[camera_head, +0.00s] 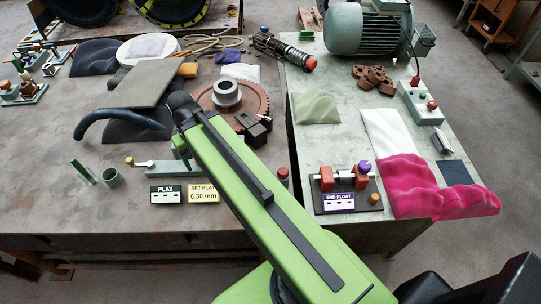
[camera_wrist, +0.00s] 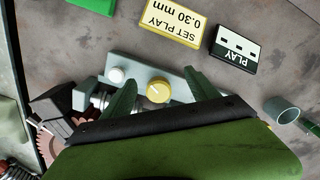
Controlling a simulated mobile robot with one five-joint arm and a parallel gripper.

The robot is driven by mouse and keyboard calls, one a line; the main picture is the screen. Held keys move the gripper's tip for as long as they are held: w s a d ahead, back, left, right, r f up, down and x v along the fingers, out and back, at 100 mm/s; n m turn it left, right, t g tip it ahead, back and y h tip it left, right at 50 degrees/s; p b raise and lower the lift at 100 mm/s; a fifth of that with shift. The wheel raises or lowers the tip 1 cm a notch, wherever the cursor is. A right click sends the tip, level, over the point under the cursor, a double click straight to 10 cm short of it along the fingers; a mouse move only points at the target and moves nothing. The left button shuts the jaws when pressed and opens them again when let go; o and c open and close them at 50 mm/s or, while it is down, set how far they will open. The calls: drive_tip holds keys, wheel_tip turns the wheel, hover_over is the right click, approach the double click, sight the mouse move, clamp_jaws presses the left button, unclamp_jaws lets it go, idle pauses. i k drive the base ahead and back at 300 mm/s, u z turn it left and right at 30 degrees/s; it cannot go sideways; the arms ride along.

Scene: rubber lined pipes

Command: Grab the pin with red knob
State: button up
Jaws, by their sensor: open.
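In the head view a ribbed dark shaft with a red end (camera_head: 310,64) lies across the back of the tables. A small upright piece with a dark red top (camera_head: 283,174) stands just right of my arm; I cannot tell which of these is the pin. In the wrist view my gripper (camera_wrist: 160,78) is open and empty, with its green fingers on either side of a yellow knob (camera_wrist: 158,91) on the grey fixture (camera_wrist: 150,68). I cannot tell whether they touch it.
A white knob (camera_wrist: 117,75) sits beside the left finger. PLAY (camera_wrist: 234,49) and SET PLAY (camera_wrist: 179,20) labels and a grey cup (camera_wrist: 281,109) are close by. A rust-red gear (camera_head: 254,99) and black block (camera_head: 252,130) are beside my arm. A gap separates the two tables.

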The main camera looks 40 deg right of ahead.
sight(283, 174)
drive_tip(key=z, duration=0.15)
drive_tip(key=k, duration=0.6)
drive_tip(key=u, duration=2.55)
drive_tip(key=k, duration=0.75)
drive_tip(key=z, duration=0.05)
